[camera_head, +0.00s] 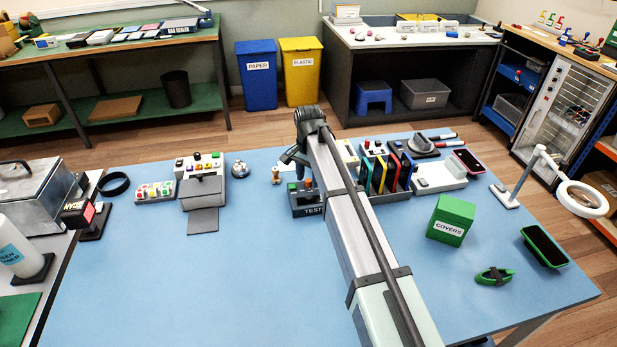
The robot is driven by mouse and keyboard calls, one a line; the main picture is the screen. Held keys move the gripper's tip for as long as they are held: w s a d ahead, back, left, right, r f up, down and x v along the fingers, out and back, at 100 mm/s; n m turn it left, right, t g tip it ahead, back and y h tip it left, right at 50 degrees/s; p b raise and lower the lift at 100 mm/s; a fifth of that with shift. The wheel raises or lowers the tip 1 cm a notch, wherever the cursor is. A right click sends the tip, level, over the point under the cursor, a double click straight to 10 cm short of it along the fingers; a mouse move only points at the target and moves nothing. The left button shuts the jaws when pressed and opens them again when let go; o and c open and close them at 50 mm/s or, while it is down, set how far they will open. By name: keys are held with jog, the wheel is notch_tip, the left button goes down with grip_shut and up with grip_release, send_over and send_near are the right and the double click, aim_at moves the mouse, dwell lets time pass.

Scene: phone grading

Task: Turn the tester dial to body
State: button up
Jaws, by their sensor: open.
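The tester (307,211), a dark box with "TEST" lettering on its front, stands near the middle of the blue table. My arm partly covers its right side. Small green and red parts show on its top, but the dial and its setting cannot be made out. My gripper (299,176) points down just above the tester. It is open, small in the view and partly hidden by my arm. Whether it touches the dial cannot be told.
A rack of colored phones (376,180) stands close right of the tester. A small wooden piece (276,175) and a bell (240,168) stand to its left. A green covers box (451,220) is at right. The table's front left is clear.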

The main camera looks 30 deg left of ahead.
jog(key=shift+f, duration=0.25)
jog(key=shift+c, duration=0.4)
grip_shut()
